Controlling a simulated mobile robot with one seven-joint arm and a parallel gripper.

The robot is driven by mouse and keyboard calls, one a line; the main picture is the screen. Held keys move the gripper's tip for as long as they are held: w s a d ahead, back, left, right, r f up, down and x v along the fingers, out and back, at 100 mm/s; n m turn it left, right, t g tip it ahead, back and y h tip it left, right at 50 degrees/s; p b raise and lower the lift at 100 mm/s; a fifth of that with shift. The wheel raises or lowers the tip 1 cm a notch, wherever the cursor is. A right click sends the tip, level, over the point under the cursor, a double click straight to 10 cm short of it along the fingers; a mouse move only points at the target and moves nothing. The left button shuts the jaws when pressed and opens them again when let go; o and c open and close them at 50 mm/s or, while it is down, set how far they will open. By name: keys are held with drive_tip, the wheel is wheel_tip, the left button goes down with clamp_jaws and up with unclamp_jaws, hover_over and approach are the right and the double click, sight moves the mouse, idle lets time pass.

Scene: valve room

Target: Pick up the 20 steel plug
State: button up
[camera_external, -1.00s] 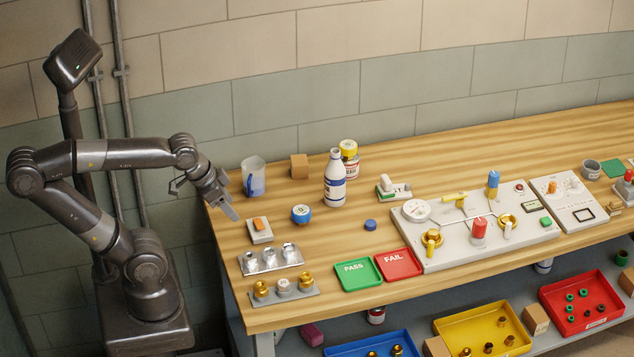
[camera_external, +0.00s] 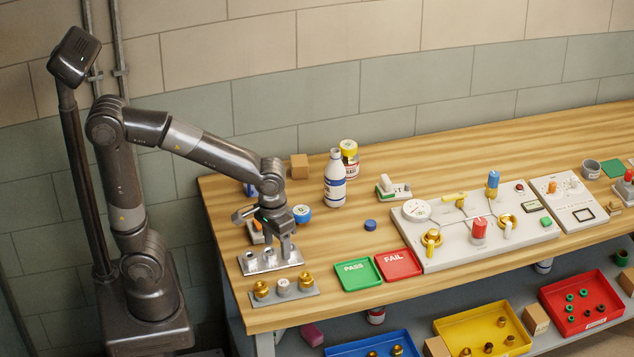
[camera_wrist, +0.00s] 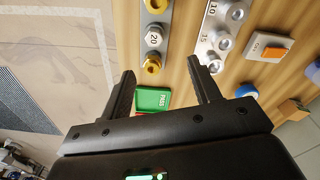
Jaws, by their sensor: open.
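A grey rack (camera_external: 292,265) of shiny steel plugs lies near the table's left end. It also shows in the wrist view (camera_wrist: 213,22), with marks 10 and 15 readable; a 20 on it is not readable, as my finger covers its lower end. My gripper (camera_external: 279,254) is open and points down over this rack, its fingers hiding some plugs in the external view. A second rack (camera_wrist: 147,15) holds gold plugs and a pale middle piece (camera_wrist: 154,38) marked 20.
Green PASS tray (camera_external: 358,274) and red FAIL tray (camera_external: 398,264) lie right of the racks. A blue-rimmed round piece (camera_external: 302,214) and a white bottle (camera_external: 335,180) stand behind. A grey block with orange top (camera_wrist: 271,47) is beside the steel rack.

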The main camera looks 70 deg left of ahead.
sight(283, 282)
drive_tip(key=shift+n+g, duration=0.3)
drive_tip(key=f, duration=0.8)
drive_tip(key=w+d+f, duration=0.1)
drive_tip(key=f, duration=0.3)
drive_tip(key=shift+d, duration=0.1)
drive_tip(key=shift+c, duration=0.3)
drive_tip(key=c, duration=1.1)
drive_tip(key=shift+r, duration=0.15)
